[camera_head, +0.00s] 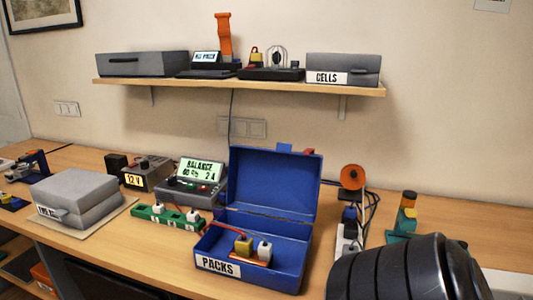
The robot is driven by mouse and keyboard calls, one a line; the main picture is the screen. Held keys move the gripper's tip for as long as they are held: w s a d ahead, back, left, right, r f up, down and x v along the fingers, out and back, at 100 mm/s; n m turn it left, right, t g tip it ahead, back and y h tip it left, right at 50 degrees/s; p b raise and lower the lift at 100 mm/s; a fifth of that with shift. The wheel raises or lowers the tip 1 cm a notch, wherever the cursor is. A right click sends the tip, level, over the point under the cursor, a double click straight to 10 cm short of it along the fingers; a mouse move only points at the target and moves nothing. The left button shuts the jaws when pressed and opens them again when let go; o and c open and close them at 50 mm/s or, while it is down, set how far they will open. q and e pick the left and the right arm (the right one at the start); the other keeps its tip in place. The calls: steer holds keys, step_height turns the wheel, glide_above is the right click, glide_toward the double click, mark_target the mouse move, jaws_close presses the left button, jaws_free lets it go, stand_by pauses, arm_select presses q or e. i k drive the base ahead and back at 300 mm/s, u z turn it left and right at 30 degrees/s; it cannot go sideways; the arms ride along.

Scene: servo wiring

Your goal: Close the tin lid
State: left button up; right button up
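The blue tin (213,281) labelled PACKS stands on the bench near the middle. Its lid (272,184) is open and stands nearly upright at the back. Inside the tin lie a yellow connector (243,247), a white connector (265,251) and a red lead. A black ribbed part of what looks like my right arm fills the lower right corner, to the right of the tin. Neither gripper shows in the view.
A green terminal strip (167,217) and a charger (193,180) with a lit display stand left of the tin. A grey case (78,191) sits farther left. An orange disc-topped item (352,176) and cables stand close to its right. A loaded shelf (230,88) hangs above.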

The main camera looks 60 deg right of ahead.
mark_target(282, 182)
steer(key=k, duration=0.7)
steer(key=z, duration=1.7)
steer(key=i, duration=0.5)
steer(key=u, duration=2.3)
steer(key=k, duration=0.4)
steer(key=z, duration=1.25)
steer(key=i, duration=0.2)
steer(key=u, duration=0.1)
